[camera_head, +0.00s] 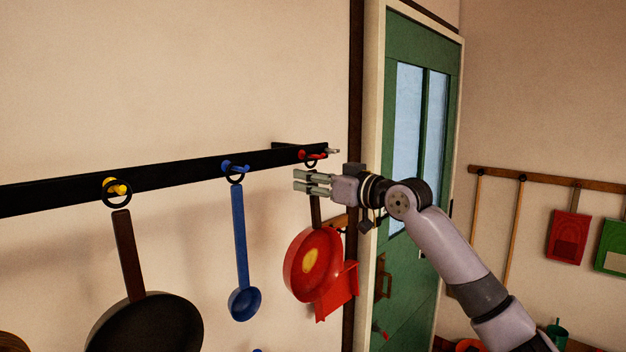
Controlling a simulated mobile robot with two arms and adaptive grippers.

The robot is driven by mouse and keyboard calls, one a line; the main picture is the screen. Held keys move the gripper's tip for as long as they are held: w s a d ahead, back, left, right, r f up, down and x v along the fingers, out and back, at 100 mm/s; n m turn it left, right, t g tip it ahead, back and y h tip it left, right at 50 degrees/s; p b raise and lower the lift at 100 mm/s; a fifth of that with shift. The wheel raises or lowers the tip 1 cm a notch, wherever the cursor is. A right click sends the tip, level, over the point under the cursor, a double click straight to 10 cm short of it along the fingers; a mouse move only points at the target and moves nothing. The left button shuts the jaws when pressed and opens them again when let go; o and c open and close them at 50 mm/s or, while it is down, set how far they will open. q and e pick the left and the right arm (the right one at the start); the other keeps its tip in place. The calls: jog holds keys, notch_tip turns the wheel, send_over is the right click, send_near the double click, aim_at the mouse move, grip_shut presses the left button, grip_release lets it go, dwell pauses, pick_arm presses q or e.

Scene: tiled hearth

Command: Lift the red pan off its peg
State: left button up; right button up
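The red pan (298,275) hangs against the wall near the right end of the black rail, with a yellow patch in its middle. Its dark handle (316,213) runs up toward the red peg (317,156), and a dark ring shows at that peg. My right gripper (305,182) comes in from the right, its fingers pointing left across the upper handle just below the ring. The fingers hide part of the handle. I cannot tell whether they are closed around it or only in front of it. My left gripper is not in view.
The black rail (70,190) also holds a blue ladle (239,230) and a dark pan (147,325) to the left. A red angular object (342,290) is close beside the red pan. A green door (418,265) stands to the right, behind my arm.

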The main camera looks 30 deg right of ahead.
grip_shut()
dwell(0.4)
jog(key=shift+r, duration=0.2)
jog(key=shift+s+d+r+p, duration=0.1)
jog(key=shift+s+r+p, duration=0.1)
jog(key=shift+r+p, duration=0.3)
jog(key=shift+s+f, duration=0.1)
jog(key=shift+s, duration=0.05)
